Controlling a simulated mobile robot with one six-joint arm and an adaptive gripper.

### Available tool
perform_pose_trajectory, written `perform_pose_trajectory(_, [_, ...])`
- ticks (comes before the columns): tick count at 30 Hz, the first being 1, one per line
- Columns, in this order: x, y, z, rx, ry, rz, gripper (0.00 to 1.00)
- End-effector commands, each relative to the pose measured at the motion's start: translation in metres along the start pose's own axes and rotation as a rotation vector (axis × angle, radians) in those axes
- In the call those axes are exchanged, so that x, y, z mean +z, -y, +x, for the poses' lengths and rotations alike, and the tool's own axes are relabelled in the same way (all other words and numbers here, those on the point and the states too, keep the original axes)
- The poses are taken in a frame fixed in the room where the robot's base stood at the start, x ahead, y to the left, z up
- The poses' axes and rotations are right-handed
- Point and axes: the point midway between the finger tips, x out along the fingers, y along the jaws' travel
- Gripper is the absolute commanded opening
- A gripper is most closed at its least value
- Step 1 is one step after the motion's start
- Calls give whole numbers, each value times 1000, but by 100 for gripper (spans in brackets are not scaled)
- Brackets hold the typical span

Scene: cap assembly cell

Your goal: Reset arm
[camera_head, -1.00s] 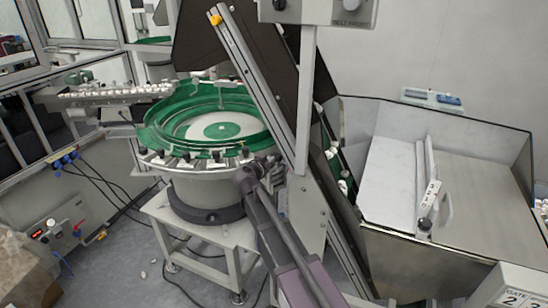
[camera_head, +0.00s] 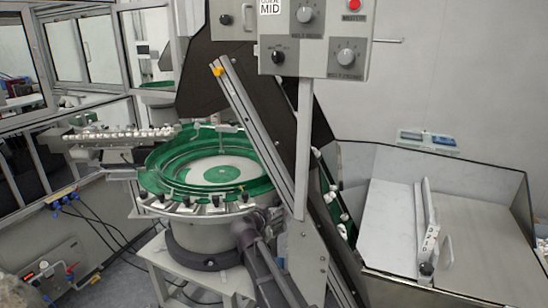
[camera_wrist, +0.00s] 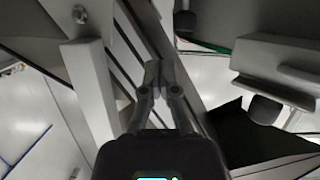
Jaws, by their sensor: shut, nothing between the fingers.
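My gripper (camera_wrist: 160,85) shows in the wrist view, its two fingertips together with nothing between them. Grey metal bars and frame parts lie behind it in that view; I cannot tell how far they are from the fingertips. In the head view, part of my arm (camera_head: 255,245) reaches up from the lower edge in front of the green bowl feeder (camera_head: 215,175). The fingertips cannot be made out there.
A control box (camera_head: 315,40) with knobs and a red button stands on a post. A slanted conveyor (camera_head: 250,130) rises beside the feeder. A metal hopper (camera_head: 490,165) is at right, with a flap and handle. A feeder track (camera_head: 115,140) holds several white caps.

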Motion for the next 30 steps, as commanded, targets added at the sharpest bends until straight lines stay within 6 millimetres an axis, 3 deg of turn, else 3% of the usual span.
perform_pose_trajectory(10, [60, -125, 6, 153, 358, -121, 0])
perform_pose_trajectory(18, [120, -212, -23, 124, 743, -233, 0])
perform_pose_trajectory(24, [156, -255, -61, -19, 1008, -295, 0])
perform_pose_trajectory(30, [177, -277, -96, -200, 1179, -333, 0])
